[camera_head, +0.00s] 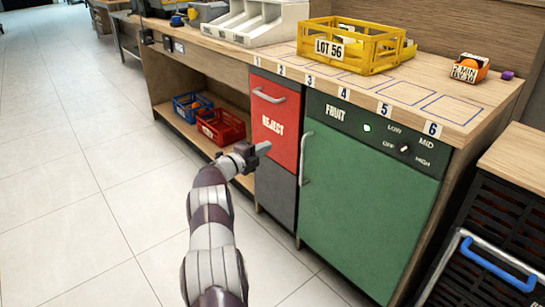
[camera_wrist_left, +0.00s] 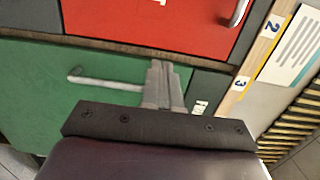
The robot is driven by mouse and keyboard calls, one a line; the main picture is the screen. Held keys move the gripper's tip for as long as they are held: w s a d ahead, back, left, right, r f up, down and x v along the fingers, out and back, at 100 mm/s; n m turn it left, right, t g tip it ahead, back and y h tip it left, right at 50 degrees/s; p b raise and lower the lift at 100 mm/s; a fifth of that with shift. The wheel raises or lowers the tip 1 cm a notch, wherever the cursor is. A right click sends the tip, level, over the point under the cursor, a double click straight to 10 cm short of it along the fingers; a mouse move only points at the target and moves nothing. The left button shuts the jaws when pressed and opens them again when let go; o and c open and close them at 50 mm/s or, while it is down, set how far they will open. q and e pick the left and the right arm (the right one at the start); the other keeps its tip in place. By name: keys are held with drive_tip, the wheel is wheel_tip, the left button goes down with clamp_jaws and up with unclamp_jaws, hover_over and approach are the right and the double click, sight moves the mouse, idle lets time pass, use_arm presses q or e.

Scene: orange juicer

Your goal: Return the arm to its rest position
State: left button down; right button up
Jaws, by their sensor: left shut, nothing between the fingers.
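My left gripper (camera_head: 262,148) is shut and empty, in front of the red drawer marked REJECT (camera_head: 272,122) in the head view. In the left wrist view the two fingers (camera_wrist_left: 163,85) lie together, with the green FRUIT door (camera_wrist_left: 60,95) and its handle behind them. The red drawer also shows there (camera_wrist_left: 165,25). I cannot tell the exact gap between the fingertips and the cabinet front. My left arm (camera_head: 212,230) reaches forward from the bottom of the head view. My right gripper is out of view.
A yellow LOT 56 crate (camera_head: 368,62) and an orange labelled box (camera_head: 468,68) stand on the numbered counter (camera_head: 300,68). Blue (camera_head: 192,107) and red (camera_head: 220,128) bins sit on the lower shelf. A dark crate with a blue handle (camera_head: 485,262) is at right. The left floor is clear.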

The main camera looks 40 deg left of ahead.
use_arm(q)
drive_tip(key=s+a, duration=0.3)
drive_tip(key=a, duration=0.2)
drive_tip(key=shift+s+p, duration=0.35)
drive_tip(key=shift+s, duration=0.05)
